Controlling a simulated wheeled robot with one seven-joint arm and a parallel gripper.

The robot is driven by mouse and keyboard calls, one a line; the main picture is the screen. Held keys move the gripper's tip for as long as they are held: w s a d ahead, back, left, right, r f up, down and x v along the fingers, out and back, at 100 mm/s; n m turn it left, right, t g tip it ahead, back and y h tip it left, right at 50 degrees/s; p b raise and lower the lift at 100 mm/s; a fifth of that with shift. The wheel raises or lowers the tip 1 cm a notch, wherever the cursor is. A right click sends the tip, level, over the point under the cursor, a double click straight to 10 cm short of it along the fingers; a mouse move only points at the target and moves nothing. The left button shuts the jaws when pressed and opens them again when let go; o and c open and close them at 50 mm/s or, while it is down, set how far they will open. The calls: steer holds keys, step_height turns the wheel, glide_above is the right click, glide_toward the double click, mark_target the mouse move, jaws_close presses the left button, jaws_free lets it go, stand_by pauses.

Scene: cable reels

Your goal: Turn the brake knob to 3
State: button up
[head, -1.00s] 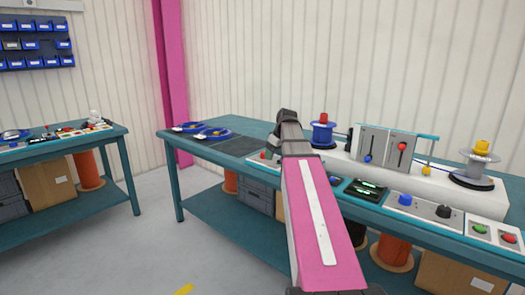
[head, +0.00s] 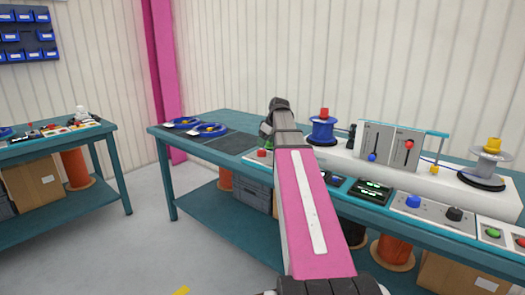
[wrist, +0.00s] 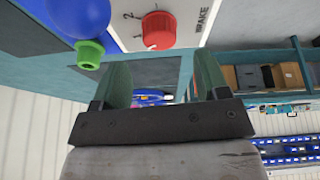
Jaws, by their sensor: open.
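The brake knob (wrist: 158,30) is a red ribbed knob on a white panel (wrist: 188,12) marked BRAKE, at the top of the wrist view. The numerals 1 and 2 show at its left; I cannot make out a 3. A pale mark shows on its lower left edge, but its setting is unclear. In the head view the red knob (head: 262,153) sits at the left end of the bench controls, just left of my arm. My gripper (wrist: 162,82) is open and empty, apart from the knob. In the head view my gripper (head: 267,129) is small and partly hidden by the wrist.
A blue rounded object with a green end (wrist: 90,53) is close to my left finger in the wrist view. A blue reel (head: 323,131), lever panel (head: 390,144) and second reel (head: 490,163) stand along the bench. Dark mats (head: 232,143) lie left of the knob.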

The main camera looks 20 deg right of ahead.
mark_target(262, 151)
steer(key=shift+x, duration=2.7)
steer(key=shift+d, duration=0.1)
steer(key=c, duration=0.9)
